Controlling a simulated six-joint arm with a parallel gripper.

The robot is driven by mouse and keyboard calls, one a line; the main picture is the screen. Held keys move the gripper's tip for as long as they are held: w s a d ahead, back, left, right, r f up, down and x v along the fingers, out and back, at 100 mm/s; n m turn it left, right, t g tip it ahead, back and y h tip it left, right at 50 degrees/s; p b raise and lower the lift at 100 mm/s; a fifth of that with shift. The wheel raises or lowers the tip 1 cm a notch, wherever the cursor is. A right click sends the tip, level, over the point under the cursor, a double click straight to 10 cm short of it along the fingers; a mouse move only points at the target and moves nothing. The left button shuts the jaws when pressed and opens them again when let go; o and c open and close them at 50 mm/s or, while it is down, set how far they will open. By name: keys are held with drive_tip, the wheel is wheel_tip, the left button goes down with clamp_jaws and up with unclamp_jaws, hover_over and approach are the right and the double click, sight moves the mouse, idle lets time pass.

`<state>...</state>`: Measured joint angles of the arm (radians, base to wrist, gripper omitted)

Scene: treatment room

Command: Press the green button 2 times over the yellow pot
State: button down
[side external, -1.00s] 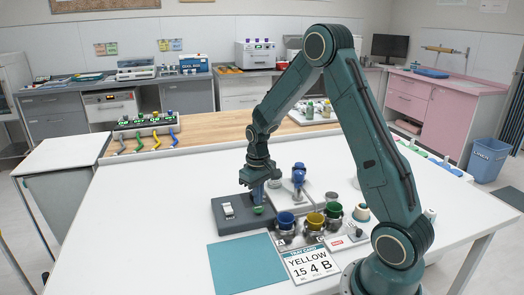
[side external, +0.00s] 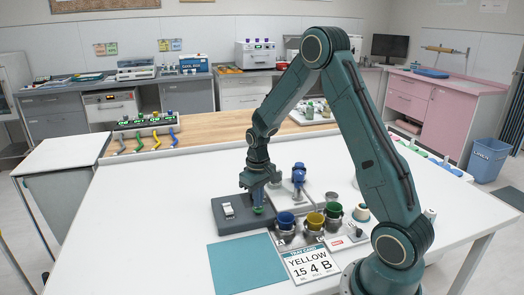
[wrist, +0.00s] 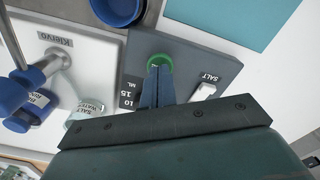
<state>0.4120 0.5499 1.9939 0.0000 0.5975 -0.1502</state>
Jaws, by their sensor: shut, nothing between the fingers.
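The green button (side external: 258,210) is on the right part of a dark grey box (side external: 234,226) with a white switch. In the wrist view the button (wrist: 160,60) lies at the tips of my gripper (wrist: 159,72), whose fingers are together and empty. The fingertips overlap the button's edge; I cannot tell whether it is pressed down. In the side view my gripper (side external: 257,204) points down over the button. The yellow pot (side external: 315,221) stands right of the box, between a blue pot (side external: 285,220) and a green pot (side external: 333,211). It is not seen in the wrist view.
A white stand with a blue-topped tap (side external: 298,174) is behind the pots. A card reading YELLOW 15 4 B (side external: 312,266) and a teal mat (side external: 246,264) lie in front. The white table (side external: 160,220) is clear at left.

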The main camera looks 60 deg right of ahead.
drive_tip(key=shift+f, duration=0.95)
drive_tip(key=shift+r, duration=1.45)
drive_tip(key=shift+f, duration=1.45)
drive_tip(key=shift+r, duration=1.45)
drive_tip(key=shift+r, duration=0.1)
